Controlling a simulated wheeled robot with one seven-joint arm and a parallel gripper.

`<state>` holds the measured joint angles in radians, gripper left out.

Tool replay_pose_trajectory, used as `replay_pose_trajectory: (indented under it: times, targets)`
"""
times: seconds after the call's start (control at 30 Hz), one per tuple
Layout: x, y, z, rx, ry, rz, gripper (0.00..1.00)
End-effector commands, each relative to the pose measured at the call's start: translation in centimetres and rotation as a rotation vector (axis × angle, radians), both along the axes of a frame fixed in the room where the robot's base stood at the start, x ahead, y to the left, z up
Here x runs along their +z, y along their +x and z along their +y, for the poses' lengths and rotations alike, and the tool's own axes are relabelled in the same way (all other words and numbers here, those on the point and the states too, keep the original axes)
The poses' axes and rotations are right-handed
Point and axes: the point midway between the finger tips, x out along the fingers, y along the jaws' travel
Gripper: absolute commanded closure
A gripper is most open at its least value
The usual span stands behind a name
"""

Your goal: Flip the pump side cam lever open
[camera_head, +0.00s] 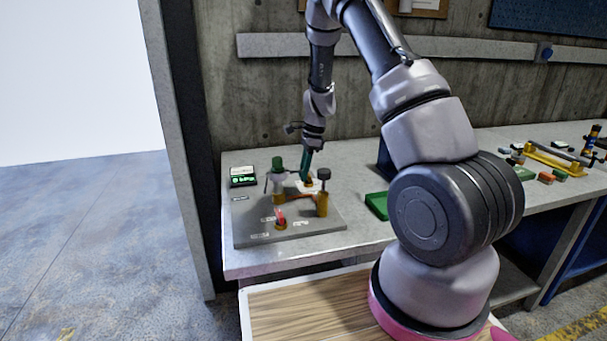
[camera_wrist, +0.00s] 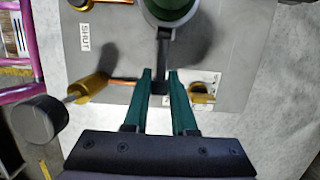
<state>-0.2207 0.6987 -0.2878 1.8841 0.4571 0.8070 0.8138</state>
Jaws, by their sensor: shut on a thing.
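In the wrist view, my gripper (camera_wrist: 160,76) has its two green fingers on either side of a dark lever arm (camera_wrist: 162,52). The fingers are shut on the lever's end. The lever runs up to a round green-topped fitting (camera_wrist: 172,12). In the head view, my gripper (camera_head: 305,176) points down at the back of the grey panel (camera_head: 300,233), beside the green-topped fitting (camera_head: 278,167). My fingers hide part of the lever there. I cannot tell from the labels in view whether this lever is the pump side one.
A brass valve with a black knob (camera_head: 323,175) stands right of the fitting; the knob (camera_wrist: 38,122) is left in the wrist view. A red-handled part (camera_head: 281,214) sits at the front. A display box (camera_head: 243,175) is at the back left. A green tray (camera_head: 377,205) lies to the right.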

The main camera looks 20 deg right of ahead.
Motion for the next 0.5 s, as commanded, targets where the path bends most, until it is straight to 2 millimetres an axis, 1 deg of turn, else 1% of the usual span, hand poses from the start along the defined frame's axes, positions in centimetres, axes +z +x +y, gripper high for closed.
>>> replay_pose_trajectory:
  times: [0.5]
  targets:
    - [0.16, 0.04, -0.08, 0.000, -0.032, -0.001, 1.00]
